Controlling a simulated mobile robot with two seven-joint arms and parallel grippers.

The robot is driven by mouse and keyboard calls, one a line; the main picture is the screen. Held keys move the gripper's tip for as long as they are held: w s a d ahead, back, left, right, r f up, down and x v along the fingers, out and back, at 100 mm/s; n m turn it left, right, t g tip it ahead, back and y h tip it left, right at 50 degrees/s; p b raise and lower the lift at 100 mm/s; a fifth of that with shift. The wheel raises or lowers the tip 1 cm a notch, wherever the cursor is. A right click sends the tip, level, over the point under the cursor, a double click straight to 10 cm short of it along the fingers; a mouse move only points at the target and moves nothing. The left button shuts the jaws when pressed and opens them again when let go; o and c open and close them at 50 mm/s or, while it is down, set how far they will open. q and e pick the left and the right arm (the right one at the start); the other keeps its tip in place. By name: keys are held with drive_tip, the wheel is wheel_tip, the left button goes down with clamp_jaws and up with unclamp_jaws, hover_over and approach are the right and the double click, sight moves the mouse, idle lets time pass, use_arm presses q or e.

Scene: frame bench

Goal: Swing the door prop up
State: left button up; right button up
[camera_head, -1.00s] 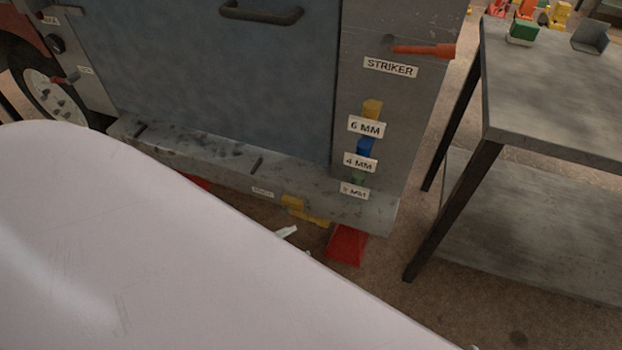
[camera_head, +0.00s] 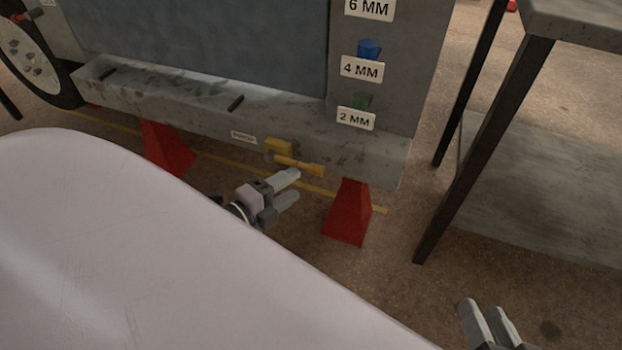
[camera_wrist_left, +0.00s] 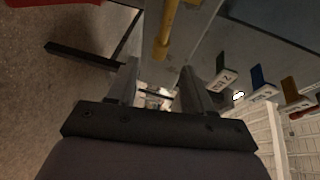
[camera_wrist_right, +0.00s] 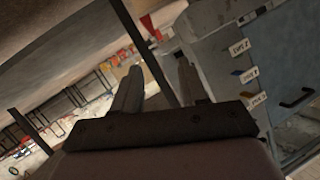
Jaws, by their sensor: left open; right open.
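The yellow door prop (camera_head: 300,165) hangs low on the front face of the bench's sill, beside a small white label. My right gripper (camera_head: 486,308) is open and empty at the lower right, low over the floor and away from the bench. The blue-grey door panel (camera_head: 200,55) stands above the sill.
Red stands (camera_head: 349,212) hold up the sill (camera_head: 180,105). Blue and green tabs with 4 MM and 2 MM labels (camera_head: 357,118) sit on the right post. A dark-legged table (camera_head: 485,150) stands to the right. Floor between is clear.

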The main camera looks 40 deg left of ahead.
sight(313, 172)
use_arm(q)
drive_tip(key=b+x, duration=0.2)
drive_tip(key=x, duration=0.3)
drive_tip(key=shift+w+f, duration=0.15)
drive_tip(key=shift+w, duration=0.05)
drive_tip(key=shift+b+x, duration=0.35)
drive_tip(key=shift+x, duration=0.5)
use_arm(e)
drive_tip(key=shift+s+d+f+n+t+h, duration=0.15)
drive_tip(key=shift+d+n+t+h, duration=0.3)
drive_tip(key=shift+d, duration=0.35)
use_arm(q)
clamp_jaws()
